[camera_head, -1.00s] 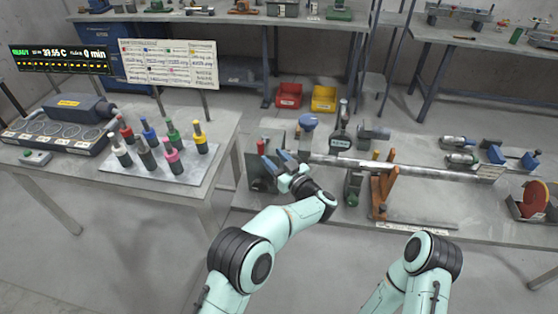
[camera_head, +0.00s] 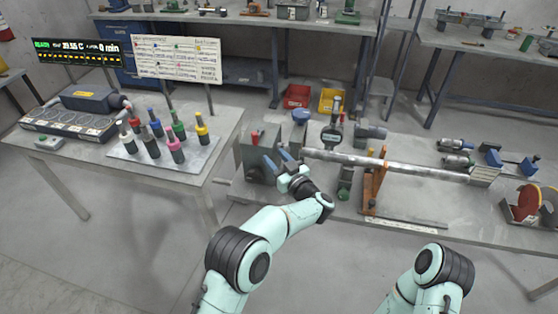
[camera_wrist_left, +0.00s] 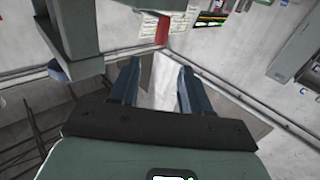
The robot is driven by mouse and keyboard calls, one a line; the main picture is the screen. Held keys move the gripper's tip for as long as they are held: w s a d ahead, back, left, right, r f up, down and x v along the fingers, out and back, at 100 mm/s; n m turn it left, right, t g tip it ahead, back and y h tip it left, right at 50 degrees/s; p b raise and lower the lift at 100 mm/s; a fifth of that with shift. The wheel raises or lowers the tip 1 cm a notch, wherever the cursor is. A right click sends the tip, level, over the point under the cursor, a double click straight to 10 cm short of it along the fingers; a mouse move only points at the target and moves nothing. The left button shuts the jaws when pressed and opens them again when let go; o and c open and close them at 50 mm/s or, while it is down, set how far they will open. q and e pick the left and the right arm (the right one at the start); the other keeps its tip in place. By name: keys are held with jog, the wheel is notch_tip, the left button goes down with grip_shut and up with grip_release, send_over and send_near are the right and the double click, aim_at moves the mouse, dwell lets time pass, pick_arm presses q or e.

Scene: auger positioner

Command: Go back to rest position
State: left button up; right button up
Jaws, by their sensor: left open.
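My left gripper (camera_head: 278,160) is at the left end of the right-hand workbench. Its two blue fingers are apart, beside a grey block fixture (camera_head: 257,163) with a red knob. In the left wrist view the open fingers (camera_wrist_left: 160,85) have a pale surface visible between them and no held object. I cannot tell whether the fingers touch the fixture. My right arm shows only as a bent elbow at the lower right; its gripper is out of frame.
A long metal rod (camera_head: 400,167) lies across the workbench (camera_head: 440,205), near an orange stand (camera_head: 374,185) and a dial gauge (camera_head: 333,139). Colored bottles stand on a plate (camera_head: 190,170) on the left table. Open floor lies in front.

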dwell(0.5)
pick_arm(q)
jog(key=s+a+f+m+g+h, duration=0.1)
jog(key=a+f+m+h, duration=0.15)
jog(key=f, duration=0.65)
jog(key=s+a+f+m+h, duration=0.1)
jog(key=a+f+h, duration=0.25)
jog(key=f, duration=0.45)
jog(key=s+a+f+m+g+h, duration=0.1)
jog(key=s+a+f+g+h, duration=0.3)
jog(key=s+f, duration=0.9)
jog(key=s+a+f+g+h, duration=0.1)
jog(key=s+f+g, duration=0.2)
jog(key=s+f, duration=0.35)
jog(key=s+f+g+h, duration=0.1)
jog(key=s+f+g, duration=0.2)
jog(key=s, duration=0.6)
jog(key=s+d+r+n+g+h, duration=0.1)
jog(key=s+g, duration=0.3)
jog(key=s, duration=1.2)
jog(key=shift+s+d+r+g+h, duration=0.2)
jog(key=shift+s+d+g+h, duration=0.1)
jog(key=shift+d+h, duration=0.25)
